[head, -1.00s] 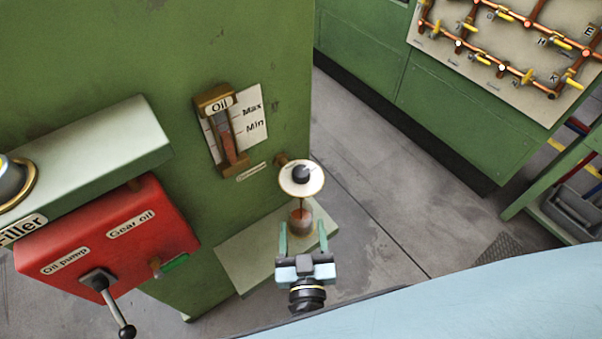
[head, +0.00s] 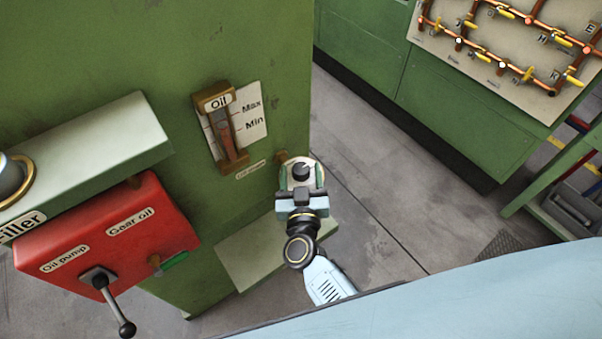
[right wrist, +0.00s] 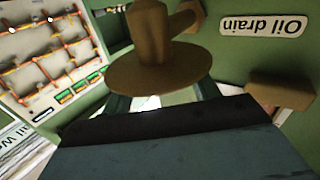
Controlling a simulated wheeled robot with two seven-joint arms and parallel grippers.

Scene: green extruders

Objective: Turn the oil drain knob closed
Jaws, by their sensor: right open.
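Contact with the knob cannot be told. The oil drain label (right wrist: 262,24) is on the wall beside it. My left gripper is not in view.
A pale ledge (head: 262,258) juts out below the drain. The oil level gauge (head: 222,127) is above left on the wall. A red oil pump box (head: 105,235) with a black lever stands at the left. Open floor (head: 385,190) lies to the right.

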